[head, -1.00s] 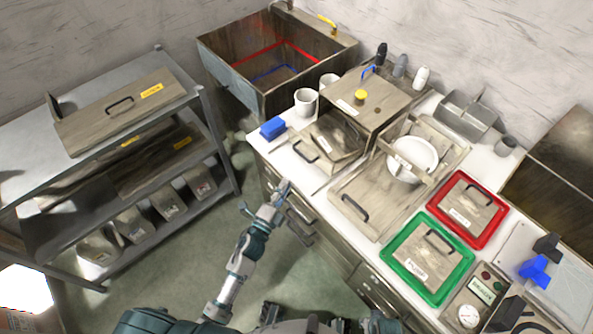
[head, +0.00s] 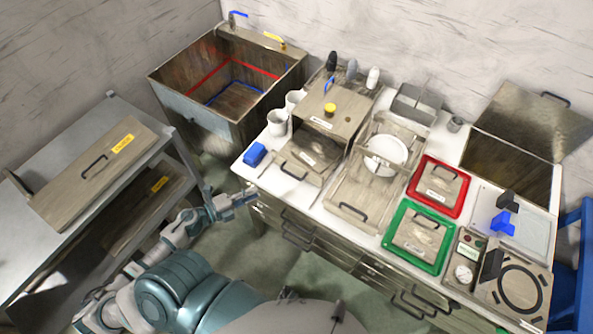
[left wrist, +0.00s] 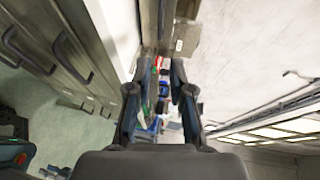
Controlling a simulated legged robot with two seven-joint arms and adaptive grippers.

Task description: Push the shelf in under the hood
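A tray-like shelf (head: 347,194) with a dark front handle sticks out toward the counter's front edge. Its back part runs under a raised frame that looks like the hood (head: 403,130). A white round plate (head: 384,155) shows within the frame. My left gripper (head: 248,197) is in front of the counter's left front corner, to the left of the shelf and apart from it. In the left wrist view its two fingers (left wrist: 157,88) stand apart with nothing held between them. My right gripper is not in view.
A box with a yellow knob (head: 331,109) and lowered front flap stands left of the shelf. A blue block (head: 255,154) and cups (head: 278,122) are farther left. A green tray (head: 418,236) and red tray (head: 439,186) lie right. Drawer handles (head: 297,236) jut from the counter front.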

